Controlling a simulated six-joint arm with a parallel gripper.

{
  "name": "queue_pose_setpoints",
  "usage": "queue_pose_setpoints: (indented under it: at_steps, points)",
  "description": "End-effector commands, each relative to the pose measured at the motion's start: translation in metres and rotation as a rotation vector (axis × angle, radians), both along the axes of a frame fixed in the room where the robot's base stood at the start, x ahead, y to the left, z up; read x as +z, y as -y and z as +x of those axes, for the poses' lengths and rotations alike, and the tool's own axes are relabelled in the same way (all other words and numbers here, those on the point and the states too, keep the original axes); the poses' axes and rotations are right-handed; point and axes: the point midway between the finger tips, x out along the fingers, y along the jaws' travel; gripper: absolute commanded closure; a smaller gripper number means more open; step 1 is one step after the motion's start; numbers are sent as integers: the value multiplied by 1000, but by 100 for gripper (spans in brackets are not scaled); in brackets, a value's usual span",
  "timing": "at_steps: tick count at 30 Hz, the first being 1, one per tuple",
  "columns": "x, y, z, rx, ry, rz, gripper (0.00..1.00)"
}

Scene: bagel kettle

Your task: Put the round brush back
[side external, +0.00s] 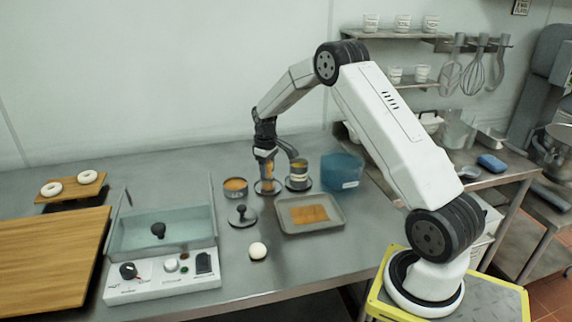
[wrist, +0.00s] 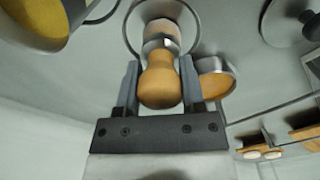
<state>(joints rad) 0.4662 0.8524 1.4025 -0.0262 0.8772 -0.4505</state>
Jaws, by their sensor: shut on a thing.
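The round brush has a wooden handle (wrist: 160,82) with a pale metal collar above it in the wrist view. In the side external view the brush (side external: 268,171) hangs upright below my gripper (side external: 265,157). My gripper is shut on the handle, with one finger on each side (wrist: 160,88). A round metal ring or dish (side external: 267,188) lies directly under the brush. Its rim (wrist: 127,30) shows around the brush in the wrist view. The bristles are hidden, and I cannot tell whether the brush touches the dish.
A tin with yellow contents (side external: 298,178) stands close right of the brush. A bowl with orange contents (side external: 235,186) is close left. A black-knobbed lid (side external: 243,216), a tray with orange pieces (side external: 300,228) and a blue tub (side external: 342,172) are nearby. A white ball (side external: 257,251) lies in front.

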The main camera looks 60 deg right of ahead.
Motion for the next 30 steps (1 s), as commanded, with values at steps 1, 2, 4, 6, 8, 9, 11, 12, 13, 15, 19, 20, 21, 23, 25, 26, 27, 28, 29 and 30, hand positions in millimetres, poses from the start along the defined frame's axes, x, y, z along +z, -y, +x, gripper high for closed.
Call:
queue_pose_setpoints:
  at_steps: [1, 2, 4, 6, 8, 9, 11, 12, 13, 15, 19, 20, 21, 23, 25, 26, 27, 28, 29, 30]
  points:
    - [0, 0, 0, 0, 1, 0, 100]
    - [0, 0, 0, 0, 0, 0, 100]
    - [0, 0, 0, 0, 0, 0, 100]
    - [0, 0, 0, 0, 0, 0, 100]
    - [-1, 0, 0, 0, 0, 0, 100]
    - [-2, 0, 0, 0, 0, 0, 100]
    - [-2, 0, 0, 0, 0, 0, 40]
    - [-2, 0, 0, 0, 0, 0, 27]
    - [-2, 0, 0, 0, 0, 0, 18]
    - [-2, 0, 0, 0, 0, 0, 14]
    - [-2, 0, 0, 0, 0, 0, 14]
    - [-2, 0, 0, 0, 0, 0, 14]
    - [-2, 0, 0, 0, 0, 0, 14]
    - [-2, 0, 0, 0, 0, 0, 14]
    - [-1, 0, 0, 0, 0, 0, 14]
    - [0, 0, 0, 0, 1, 0, 14]
    - [2, 0, 0, 0, 1, 0, 14]
    - [3, 0, 0, 0, 1, 0, 14]
    - [5, 0, 0, 0, 1, 0, 14]
    - [8, 0, 0, 0, 1, 0, 14]
